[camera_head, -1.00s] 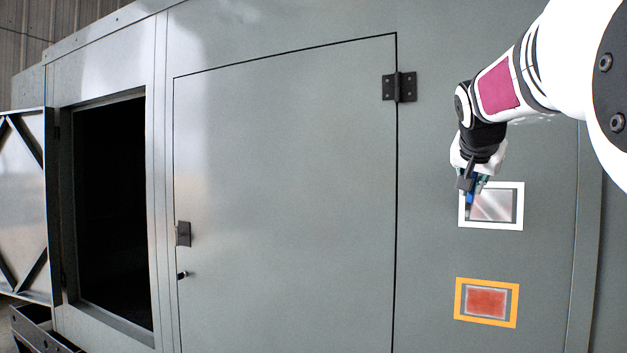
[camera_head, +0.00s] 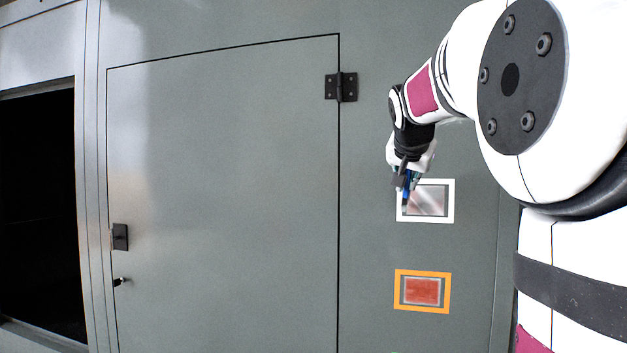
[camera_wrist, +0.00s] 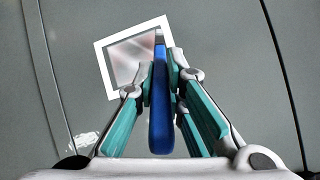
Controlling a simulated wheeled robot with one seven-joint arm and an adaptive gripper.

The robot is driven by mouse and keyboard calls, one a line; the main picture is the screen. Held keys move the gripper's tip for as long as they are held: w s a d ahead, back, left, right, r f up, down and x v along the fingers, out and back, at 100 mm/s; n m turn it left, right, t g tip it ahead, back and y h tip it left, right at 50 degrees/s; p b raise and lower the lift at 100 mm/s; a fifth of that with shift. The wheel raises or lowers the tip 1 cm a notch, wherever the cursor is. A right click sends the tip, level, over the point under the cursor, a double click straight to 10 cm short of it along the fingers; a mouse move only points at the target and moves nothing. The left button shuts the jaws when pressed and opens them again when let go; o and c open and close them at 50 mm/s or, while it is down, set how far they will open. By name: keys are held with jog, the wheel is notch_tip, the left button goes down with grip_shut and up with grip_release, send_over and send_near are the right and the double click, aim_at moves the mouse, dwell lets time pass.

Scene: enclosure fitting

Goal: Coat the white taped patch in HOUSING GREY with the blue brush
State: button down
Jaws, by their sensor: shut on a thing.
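The white taped patch (camera_head: 449,201) is on the grey enclosure wall, right of the closed door. Inside its white tape frame the surface is pale and shiny with a reddish tint, and grey shows along its edges. It also shows at upper middle in the wrist view (camera_wrist: 101,57). My gripper (camera_head: 405,184) is at the patch's upper left corner. It is shut on the blue brush (camera_wrist: 161,100), which points at the patch. The brush tip overlaps the left part of the patch; I cannot tell whether it touches.
An orange-taped patch (camera_head: 398,291) with a red middle is below the white one. A closed door (camera_head: 225,190) with a black hinge (camera_head: 341,87) and latch (camera_head: 120,237) is to the left. A dark opening (camera_head: 38,210) is at far left.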

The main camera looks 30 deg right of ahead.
jog(key=shift+w+d, duration=0.3)
jog(key=shift+d, duration=0.05)
